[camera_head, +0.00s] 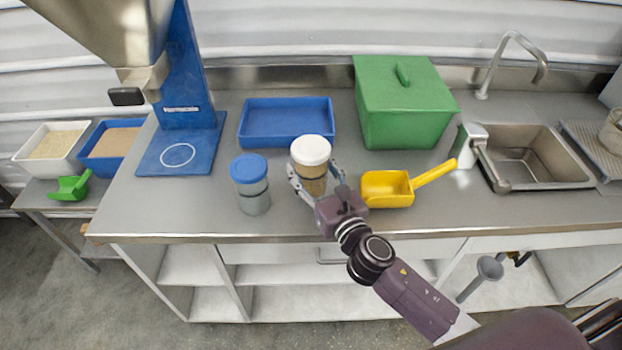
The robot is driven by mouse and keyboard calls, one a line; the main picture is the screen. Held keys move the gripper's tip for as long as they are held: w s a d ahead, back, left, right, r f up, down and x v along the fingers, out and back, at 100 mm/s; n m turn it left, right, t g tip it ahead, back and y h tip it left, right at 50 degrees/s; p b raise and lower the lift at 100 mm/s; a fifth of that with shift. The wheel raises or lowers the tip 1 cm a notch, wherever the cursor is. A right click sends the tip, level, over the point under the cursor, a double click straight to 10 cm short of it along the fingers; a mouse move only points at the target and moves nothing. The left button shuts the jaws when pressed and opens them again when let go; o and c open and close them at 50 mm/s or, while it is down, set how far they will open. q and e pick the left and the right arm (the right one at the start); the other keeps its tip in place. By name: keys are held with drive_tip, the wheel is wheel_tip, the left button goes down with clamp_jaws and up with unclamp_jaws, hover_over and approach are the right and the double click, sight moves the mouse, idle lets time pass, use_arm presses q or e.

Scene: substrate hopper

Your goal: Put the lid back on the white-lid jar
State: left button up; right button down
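The white-lid jar (313,183) stands upright on the steel counter and holds tan material. Its white lid (311,150) sits on top of the jar; whether it is seated tightly cannot be told. My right gripper (315,174) comes from the front right, with one finger on each side of the jar, below the lid. The fingers are spread, but I cannot tell whether both touch the jar. The palm hides the jar's lower front. My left gripper is not in view.
A blue-lid jar (250,185) stands close on the left. A yellow scoop (388,189) lies close on the right. Behind are a blue tray (287,141) and a green lidded bin (403,112). A sink (530,158) is at right, a blue hopper stand (185,90) at left.

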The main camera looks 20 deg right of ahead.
drive_tip(key=shift+f+b, duration=0.6)
drive_tip(key=shift+f, duration=1.15)
drive_tip(key=shift+f, duration=0.1)
drive_tip(key=shift+f, duration=0.15)
drive_tip(key=c, duration=0.8)
unclamp_jaws()
drive_tip(key=s, duration=0.3)
drive_tip(key=s+b, duration=0.1)
drive_tip(key=s, duration=0.3)
drive_tip(key=s+d+b, duration=0.1)
drive_tip(key=s, duration=0.3)
drive_tip(key=shift+d, duration=0.1)
drive_tip(key=shift+s+d+r+b, duration=0.1)
drive_tip(key=shift+s+r+b, duration=0.25)
drive_tip(key=shift+s, duration=0.2)
drive_tip(key=shift+f, duration=0.15)
